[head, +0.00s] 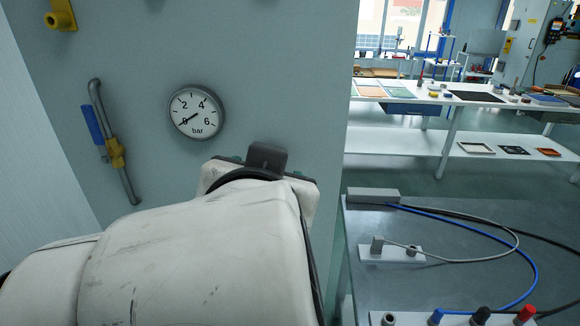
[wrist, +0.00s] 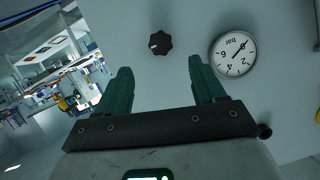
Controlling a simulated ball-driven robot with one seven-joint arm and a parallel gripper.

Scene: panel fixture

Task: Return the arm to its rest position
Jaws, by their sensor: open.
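My gripper (wrist: 160,90) shows in the wrist view with its two dark green fingers spread apart and nothing between them. It faces the grey panel (wrist: 190,20). A black knob (wrist: 160,44) on the panel appears beyond the fingertips, between them in the picture. In the head view my white arm (head: 200,260) fills the lower left and centre, close in front of the panel (head: 280,60). The gripper fingers are hidden behind the arm there, and so is the knob.
A round pressure gauge (head: 197,111) is on the panel, as is a pipe with a blue-handled valve (head: 95,125) and a yellow fitting (head: 60,16). At right, a grey table (head: 400,280) carries cables and connector blocks. A white bench (head: 440,95) stands farther back.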

